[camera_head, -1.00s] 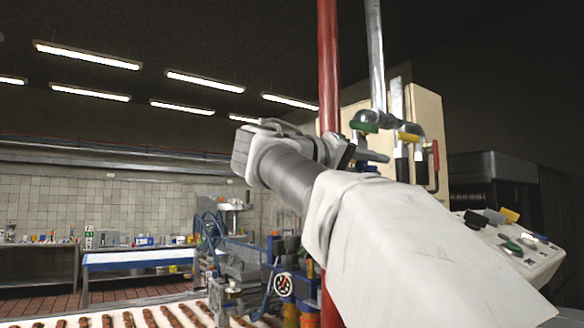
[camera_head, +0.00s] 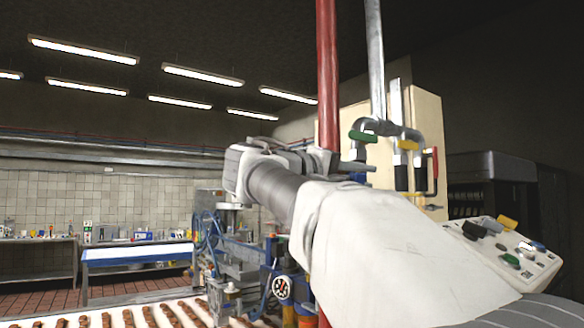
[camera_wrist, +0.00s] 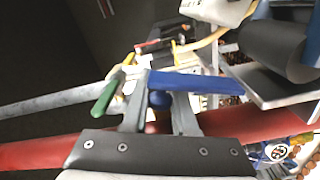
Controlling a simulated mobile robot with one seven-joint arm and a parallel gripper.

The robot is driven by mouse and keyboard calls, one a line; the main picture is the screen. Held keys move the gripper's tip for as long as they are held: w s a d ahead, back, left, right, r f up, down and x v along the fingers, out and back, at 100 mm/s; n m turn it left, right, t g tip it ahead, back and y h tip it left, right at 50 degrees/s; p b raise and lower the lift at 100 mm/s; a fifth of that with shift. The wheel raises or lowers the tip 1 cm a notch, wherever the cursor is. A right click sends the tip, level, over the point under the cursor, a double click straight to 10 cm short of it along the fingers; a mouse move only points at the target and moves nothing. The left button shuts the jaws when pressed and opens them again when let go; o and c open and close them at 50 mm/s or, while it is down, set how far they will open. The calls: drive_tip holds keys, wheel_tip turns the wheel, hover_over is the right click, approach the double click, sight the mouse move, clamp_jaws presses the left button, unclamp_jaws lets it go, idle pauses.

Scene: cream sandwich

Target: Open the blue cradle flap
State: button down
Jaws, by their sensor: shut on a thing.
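The blue cradle flap shows in the wrist view as a flat blue bar (camera_wrist: 205,82) with a round blue knob under its left end. My gripper (camera_wrist: 158,92) has its two fingers on either side of this knob and is shut on it. In the head view my gripper (camera_head: 352,168) is beside the red pole, mostly hidden behind my own arm. A small bit of blue (camera_head: 358,178) shows just below it there. The rest of the flap and its cradle are hidden in the head view.
A red vertical pole (camera_head: 327,75) and a grey pipe with green, yellow and red handles (camera_head: 375,60) stand close by my gripper. A control panel (camera_head: 505,250) is at the right. A conveyor with brown bars (camera_head: 130,318) lies at the lower left.

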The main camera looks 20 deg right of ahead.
drive_tip(key=shift+w+a+n+p, duration=0.2)
drive_tip(key=shift+w+n+p, duration=0.4)
drive_tip(key=shift+n, duration=0.3)
drive_tip(key=c, duration=0.7)
unclamp_jaws()
drive_tip(key=shift+a, duration=0.1)
drive_tip(key=v, duration=1.7)
drive_tip(key=shift+s+a, duration=0.15)
